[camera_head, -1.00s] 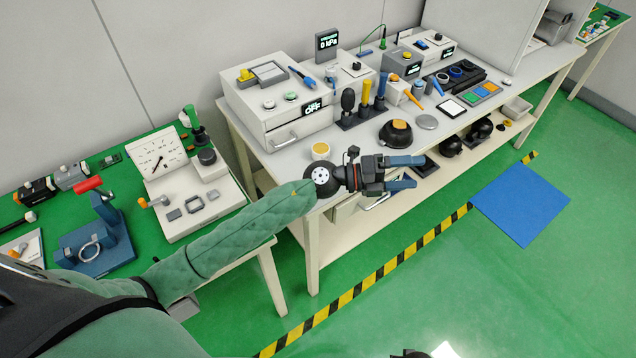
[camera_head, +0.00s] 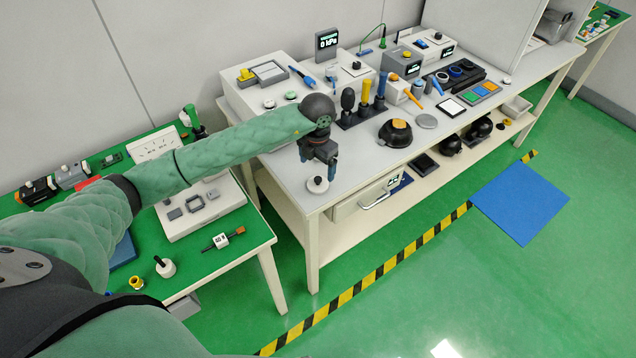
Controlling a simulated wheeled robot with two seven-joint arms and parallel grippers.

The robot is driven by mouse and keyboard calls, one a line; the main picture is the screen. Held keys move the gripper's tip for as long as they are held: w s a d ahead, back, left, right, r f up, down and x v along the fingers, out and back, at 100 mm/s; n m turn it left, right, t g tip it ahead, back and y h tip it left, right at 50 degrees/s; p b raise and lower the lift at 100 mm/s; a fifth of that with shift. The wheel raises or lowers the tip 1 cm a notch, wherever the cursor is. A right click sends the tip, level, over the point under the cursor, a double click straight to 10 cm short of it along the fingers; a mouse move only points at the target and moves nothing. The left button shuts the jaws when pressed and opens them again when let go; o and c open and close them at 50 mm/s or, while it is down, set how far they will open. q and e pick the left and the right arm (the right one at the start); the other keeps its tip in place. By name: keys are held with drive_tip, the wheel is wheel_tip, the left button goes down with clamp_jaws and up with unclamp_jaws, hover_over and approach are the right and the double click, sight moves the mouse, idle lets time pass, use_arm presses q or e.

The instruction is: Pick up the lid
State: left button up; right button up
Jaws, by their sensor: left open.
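A small round white lid-like piece with a dark knob (camera_head: 317,186) lies on the near left part of the white workbench (camera_head: 370,170). My left gripper (camera_head: 319,165) points down just above it, open, and partly covers it from view. I cannot tell whether the fingers are around the knob. A flat grey disc (camera_head: 426,121) lies farther right on the bench, beside a black bowl-shaped part with an orange top (camera_head: 396,131). My right gripper is not in view.
Several handled tools (camera_head: 364,95) stand upright in a rack behind the gripper. Control boxes line the bench's back. A green-topped table (camera_head: 225,262) with gauges and small parts is at the left. The bench front, right of the gripper, is fairly clear.

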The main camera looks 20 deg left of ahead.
sight(318, 178)
use_arm(q)
wheel_tip(318, 178, down, 3)
drive_tip(key=shift+r+b, duration=0.15)
drive_tip(key=shift+b, duration=0.15)
drive_tip(key=f, duration=0.3)
drive_tip(key=shift+w+d+f+b, duration=0.15)
drive_tip(key=shift+w+b, duration=0.05)
drive_tip(key=shift+b, duration=0.2)
drive_tip(key=shift+f, duration=0.7)
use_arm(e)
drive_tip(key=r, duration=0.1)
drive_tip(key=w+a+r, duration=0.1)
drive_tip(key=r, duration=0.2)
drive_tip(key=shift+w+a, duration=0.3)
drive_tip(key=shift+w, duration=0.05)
use_arm(q)
drive_tip(key=c, duration=1)
